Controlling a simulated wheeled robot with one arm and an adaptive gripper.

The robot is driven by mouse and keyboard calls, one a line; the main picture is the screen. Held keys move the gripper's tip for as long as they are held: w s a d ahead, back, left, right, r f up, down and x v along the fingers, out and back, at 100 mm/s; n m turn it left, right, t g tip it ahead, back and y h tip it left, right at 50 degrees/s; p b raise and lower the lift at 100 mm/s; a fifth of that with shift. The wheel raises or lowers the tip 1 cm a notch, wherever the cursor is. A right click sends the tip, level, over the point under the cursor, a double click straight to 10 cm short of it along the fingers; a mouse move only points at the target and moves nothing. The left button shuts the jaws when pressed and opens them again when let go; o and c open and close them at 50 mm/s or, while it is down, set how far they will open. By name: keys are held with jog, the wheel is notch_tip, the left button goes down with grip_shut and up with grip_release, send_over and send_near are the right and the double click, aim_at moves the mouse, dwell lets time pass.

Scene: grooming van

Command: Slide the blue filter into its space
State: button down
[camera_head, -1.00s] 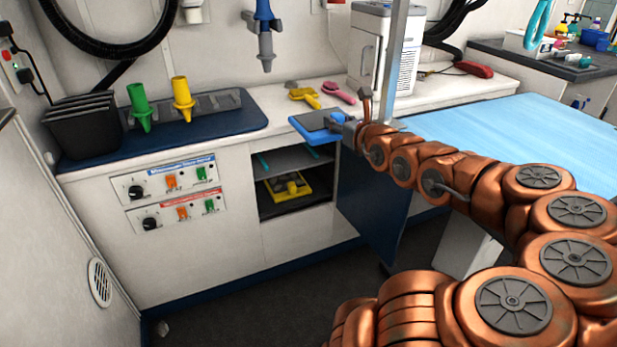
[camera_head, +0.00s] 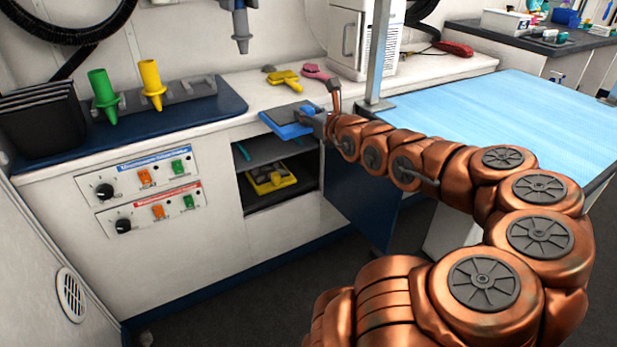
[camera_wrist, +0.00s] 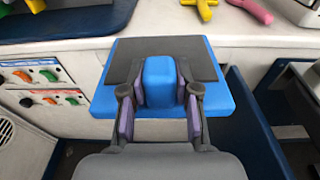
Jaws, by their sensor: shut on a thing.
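The blue filter (camera_head: 290,121) is a flat blue panel with a dark grey face and a raised blue handle block. My gripper (camera_head: 314,123) is shut on that block; in the wrist view the purple pads of my gripper (camera_wrist: 160,85) press both sides of it. The blue filter (camera_wrist: 216,95) shows there nearly level. In the head view it appears at counter-edge height, above and in front of an open cabinet bay. The bay has an upper shelf (camera_head: 262,153) and a lower compartment holding a yellow-framed item (camera_head: 270,180). The back of the bay is in shadow.
A dark blue door (camera_head: 358,205) hangs open right of the bay. The white counter (camera_head: 235,85) carries a yellow tool (camera_head: 284,79) and a pink brush (camera_head: 317,72). A blue-topped table (camera_head: 490,115) stands right. Control panels (camera_head: 150,175) are left of the bay.

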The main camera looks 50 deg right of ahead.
notch_tip(320, 180, down, 17)
jog(key=b, duration=1.6)
jog(key=p+x, duration=0.5)
jog(key=x, duration=0.1)
jog(key=r+p+x, duration=0.1)
jog(key=p+x, duration=0.4)
jog(key=x, duration=0.2)
jog(key=r+p+x, duration=0.1)
jog(key=p+x, duration=0.5)
jog(key=x, duration=0.1)
jog(key=shift+w+d+r, duration=0.1)
jog(key=shift+d, duration=0.3)
jog(key=shift+w+d+p, duration=0.1)
jog(key=shift+w+p, duration=0.3)
jog(key=shift+w, duration=0.1)
jog(key=shift+p+x, duration=0.65)
jog(key=shift+x, duration=0.7)
